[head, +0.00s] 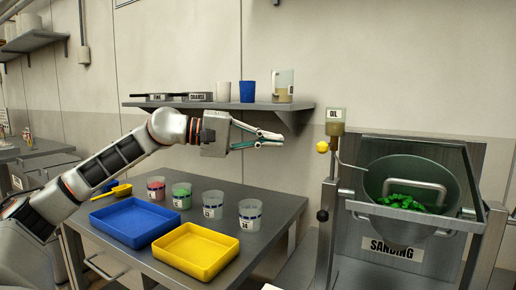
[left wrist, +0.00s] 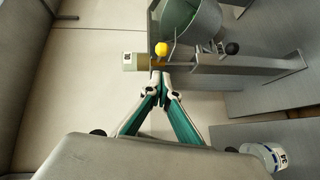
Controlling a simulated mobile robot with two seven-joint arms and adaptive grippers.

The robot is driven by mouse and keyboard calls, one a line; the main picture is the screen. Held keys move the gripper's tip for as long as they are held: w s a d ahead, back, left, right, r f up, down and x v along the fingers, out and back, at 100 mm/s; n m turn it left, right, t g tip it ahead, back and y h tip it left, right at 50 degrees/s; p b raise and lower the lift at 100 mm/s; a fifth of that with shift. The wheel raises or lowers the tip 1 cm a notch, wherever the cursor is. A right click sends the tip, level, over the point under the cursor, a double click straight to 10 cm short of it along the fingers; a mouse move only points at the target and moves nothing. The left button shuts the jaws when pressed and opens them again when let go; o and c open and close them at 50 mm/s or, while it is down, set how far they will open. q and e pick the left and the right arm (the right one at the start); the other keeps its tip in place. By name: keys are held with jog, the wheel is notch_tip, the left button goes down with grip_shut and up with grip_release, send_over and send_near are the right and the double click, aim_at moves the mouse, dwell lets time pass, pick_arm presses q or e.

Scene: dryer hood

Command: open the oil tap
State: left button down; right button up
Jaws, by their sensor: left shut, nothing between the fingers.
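The oil container (head: 335,121), labelled OIL, stands on top of a metal post left of the sanding drum. Its tap has a yellow ball knob (head: 322,147) on the left side, and a thin spout (head: 352,166) leads right towards the drum. My left gripper (head: 283,139) is shut and empty, left of the knob and apart from it in the head view. In the left wrist view the closed fingertips (left wrist: 159,73) point towards the yellow knob (left wrist: 162,48), with the oil container (left wrist: 134,62) beside it. My right gripper is not in view.
The drum (head: 400,180) holds green pieces above a SANDING plate (head: 392,248). A wall shelf (head: 220,105) with cups is behind my left gripper. A table with a blue tray (head: 135,220), a yellow tray (head: 196,251) and several cups stands below. A black knob (head: 322,215) is on the post.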

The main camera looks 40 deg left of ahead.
pick_arm(q)
jog(key=b+v, duration=0.3)
jog(key=v, duration=0.2)
jog(key=shift+s+d+r+b, duration=0.1)
jog(key=shift+d+b, duration=0.1)
jog(key=shift+b, duration=0.2)
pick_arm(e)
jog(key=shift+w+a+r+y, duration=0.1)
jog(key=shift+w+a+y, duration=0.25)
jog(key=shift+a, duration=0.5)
